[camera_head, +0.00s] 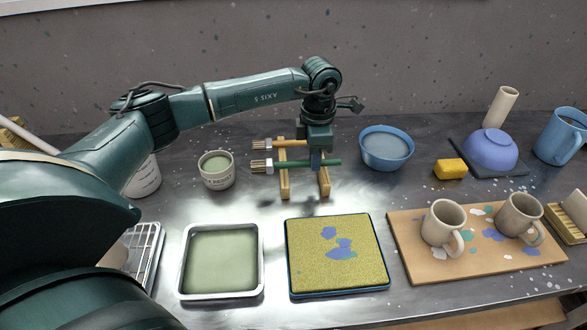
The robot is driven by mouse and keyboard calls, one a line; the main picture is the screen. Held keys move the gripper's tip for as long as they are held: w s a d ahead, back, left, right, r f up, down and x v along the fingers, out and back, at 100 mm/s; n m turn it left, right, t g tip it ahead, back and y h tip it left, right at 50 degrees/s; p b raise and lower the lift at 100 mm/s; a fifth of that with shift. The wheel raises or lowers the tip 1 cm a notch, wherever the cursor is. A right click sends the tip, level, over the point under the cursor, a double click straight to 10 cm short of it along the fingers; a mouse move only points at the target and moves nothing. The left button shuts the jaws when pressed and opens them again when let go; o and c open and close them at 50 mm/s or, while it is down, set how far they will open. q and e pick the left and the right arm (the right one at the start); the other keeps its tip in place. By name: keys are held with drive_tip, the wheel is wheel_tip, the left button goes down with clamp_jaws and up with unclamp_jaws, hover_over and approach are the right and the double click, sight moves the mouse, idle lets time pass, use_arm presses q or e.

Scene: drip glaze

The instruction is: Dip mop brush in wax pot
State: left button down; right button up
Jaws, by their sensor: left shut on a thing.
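The wax pot (218,180) is a small pale cup with printed lettering and greenish contents, standing upright left of the brush rest. Two brushes with pale bristles pointing left lie side by side across the wooden rest (284,184). The nearer brush (292,166) has a green handle, the farther brush (276,143) a wood-coloured one. I cannot tell by look which is the mop brush. My left gripper (317,164) points down over the rest and is shut on the green-handled brush. The bristles are right of the pot, apart from it. My right gripper is not in view.
A blue bowl (386,149) stands right of the rest. In front are a metal tray of green glaze (222,262) and a blue-edged sponge tray (291,274). Two mugs stand on a board (412,258) at right. Bare metal table separates the pot and the front trays.

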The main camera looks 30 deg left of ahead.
use_arm(q)
drive_tip(key=shift+r+p, duration=1.7)
drive_tip(key=shift+r, duration=1.2)
